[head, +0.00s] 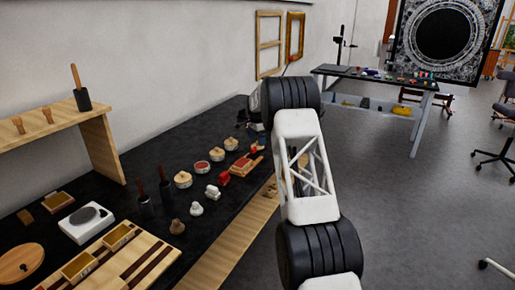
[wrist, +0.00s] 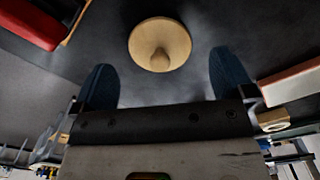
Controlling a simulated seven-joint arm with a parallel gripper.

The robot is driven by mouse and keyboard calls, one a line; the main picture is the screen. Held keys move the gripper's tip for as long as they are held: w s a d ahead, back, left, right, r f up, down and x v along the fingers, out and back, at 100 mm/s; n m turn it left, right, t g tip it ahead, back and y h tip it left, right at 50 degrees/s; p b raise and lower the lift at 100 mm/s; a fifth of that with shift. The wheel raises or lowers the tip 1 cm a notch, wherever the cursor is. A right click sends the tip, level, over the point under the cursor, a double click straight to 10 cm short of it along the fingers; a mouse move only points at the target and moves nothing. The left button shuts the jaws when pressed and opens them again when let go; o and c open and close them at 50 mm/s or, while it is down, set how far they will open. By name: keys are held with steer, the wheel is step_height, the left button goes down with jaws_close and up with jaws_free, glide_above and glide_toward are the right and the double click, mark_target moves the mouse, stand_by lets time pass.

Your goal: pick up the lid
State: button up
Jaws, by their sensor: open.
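The lid (wrist: 159,44), a round pale wooden disc with a knob in its middle, lies on the dark surface in the wrist view. My gripper (wrist: 163,80) is open and empty, with its two blue fingertips spread to the left and right, below the lid in the picture. The lid lies beyond the fingertips, roughly centred between them, and seems apart from both. In the head view my arm covers the gripper's working area, and I cannot make out this lid there.
In the wrist view a red block (wrist: 30,24) is at upper left and a pale red-edged block (wrist: 290,82) at right. In the head view, several small pots (head: 183,180), a red item (head: 223,179) and wooden trays (head: 78,267) stand on the black bench (head: 135,197).

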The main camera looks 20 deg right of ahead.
steer(key=shift+s+f, duration=0.1)
steer(key=shift+f, duration=1.65)
steer(key=c, duration=0.9)
steer(key=shift+r, duration=5)
steer(key=s+a+n, duration=0.1)
steer(key=s+a, duration=0.3)
steer(key=a, duration=0.6)
steer(key=s+a+n, duration=0.2)
steer(key=s+a, duration=0.3)
steer(key=a, duration=0.5)
steer(key=s+a+n, duration=0.1)
steer(key=s+a, duration=0.3)
steer(key=a, duration=0.6)
steer(key=shift+s+a+f, duration=0.1)
steer(key=shift+s+f, duration=0.1)
steer(key=shift+s, duration=0.05)
